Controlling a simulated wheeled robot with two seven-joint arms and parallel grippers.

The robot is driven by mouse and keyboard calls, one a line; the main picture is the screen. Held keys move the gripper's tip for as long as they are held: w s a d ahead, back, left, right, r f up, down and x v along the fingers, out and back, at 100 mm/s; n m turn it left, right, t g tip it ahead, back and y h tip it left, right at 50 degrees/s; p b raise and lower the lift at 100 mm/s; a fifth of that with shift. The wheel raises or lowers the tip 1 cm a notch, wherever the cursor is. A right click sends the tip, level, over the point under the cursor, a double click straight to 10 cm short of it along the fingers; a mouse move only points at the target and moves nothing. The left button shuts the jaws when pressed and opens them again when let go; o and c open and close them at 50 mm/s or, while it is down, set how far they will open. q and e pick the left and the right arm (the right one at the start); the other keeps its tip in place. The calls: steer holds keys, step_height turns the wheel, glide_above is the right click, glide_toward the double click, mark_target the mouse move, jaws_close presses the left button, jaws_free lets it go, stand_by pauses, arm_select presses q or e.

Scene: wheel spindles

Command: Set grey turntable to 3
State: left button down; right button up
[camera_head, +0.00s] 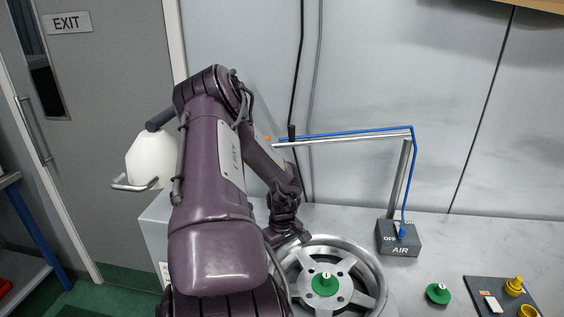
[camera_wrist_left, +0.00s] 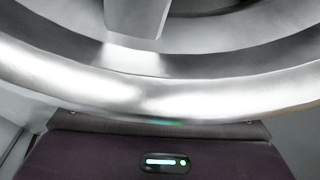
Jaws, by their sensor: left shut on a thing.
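A silver-grey spoked wheel (camera_head: 374,270) lies flat on the bench at the lower middle, its lower left part hidden by my left arm. A green knob with a white mark like a 1 (camera_head: 325,284) sits at its hub. I cannot make out a separate grey turntable or a 3. My left gripper (camera_head: 297,238) is at the wheel's back-left rim and shut on it; the fingertips are hardly visible. In the left wrist view the bright rim (camera_wrist_left: 150,92) crosses the frame close above the gripper body, with a spoke beyond. My right gripper is not in view.
A second green knob (camera_head: 438,293) stands on the bench to the right. A dark grey tray (camera_head: 476,284) with yellow parts is at the lower right. A grey AIR box (camera_head: 398,240) with a post and blue hose stands behind. Bench between them is clear.

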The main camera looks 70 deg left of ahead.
arm_select(q)
steer(key=shift+w, duration=0.1)
steer(key=c, duration=1.3)
jaws_free()
steer(key=shift+w, duration=0.1)
step_height(320, 180, up, 8)
steer(key=shift+f+b, duration=0.15)
steer(key=shift+b, duration=0.45)
